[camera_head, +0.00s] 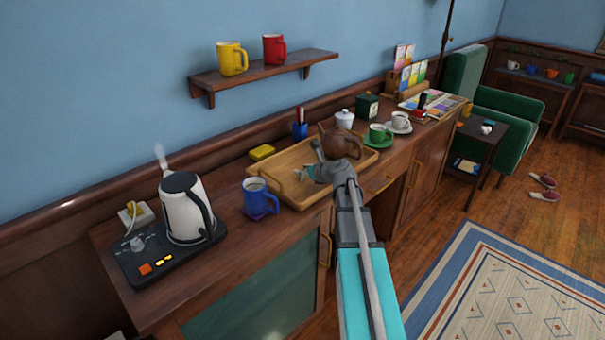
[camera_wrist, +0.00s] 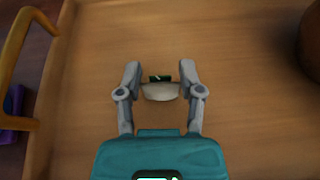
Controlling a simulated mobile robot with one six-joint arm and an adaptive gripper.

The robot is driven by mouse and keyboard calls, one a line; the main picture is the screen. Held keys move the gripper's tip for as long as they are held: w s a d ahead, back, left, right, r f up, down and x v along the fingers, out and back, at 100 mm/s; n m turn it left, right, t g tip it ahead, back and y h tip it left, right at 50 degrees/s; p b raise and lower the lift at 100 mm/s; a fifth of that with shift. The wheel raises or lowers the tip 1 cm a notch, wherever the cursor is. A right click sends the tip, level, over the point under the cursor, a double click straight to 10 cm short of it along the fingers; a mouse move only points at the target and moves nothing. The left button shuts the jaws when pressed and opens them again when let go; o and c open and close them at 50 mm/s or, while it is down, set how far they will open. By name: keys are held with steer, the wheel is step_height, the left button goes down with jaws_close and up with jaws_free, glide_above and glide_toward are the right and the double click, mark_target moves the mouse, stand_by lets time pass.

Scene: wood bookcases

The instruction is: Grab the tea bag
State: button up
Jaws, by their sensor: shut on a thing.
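The tea bag (camera_wrist: 160,91) is a small pale pouch with a dark green tag (camera_wrist: 160,78) at its far edge. It sits between the two fingers of my gripper (camera_wrist: 160,82), which is shut on it. Beneath is the wooden tray (camera_wrist: 240,130). In the head view my gripper (camera_head: 308,173) is over the tray (camera_head: 267,172), left of the brown teapot (camera_head: 344,143). I cannot clearly make out the tea bag in that view.
A blue mug (camera_head: 257,198) stands on a purple coaster just left of the tray. A steaming white kettle (camera_head: 184,210) is further left. A green cup (camera_head: 378,133) and a white cup (camera_head: 401,120) on saucers stand right of the teapot.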

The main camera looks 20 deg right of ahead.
steer(key=shift+r, duration=0.15)
step_height(320, 180, up, 3)
steer(key=p, duration=0.3)
steer(key=a+r+p+v, duration=0.1)
steer(key=p+v, duration=0.4)
steer(key=v, duration=0.3)
steer(key=a+r+p+v, duration=0.1)
steer(key=r+p+v, duration=0.1)
steer(key=p+v, duration=0.3)
steer(key=shift+r+v, duration=0.25)
steer(key=shift+v, duration=1.25)
steer(key=shift+w, duration=0.15)
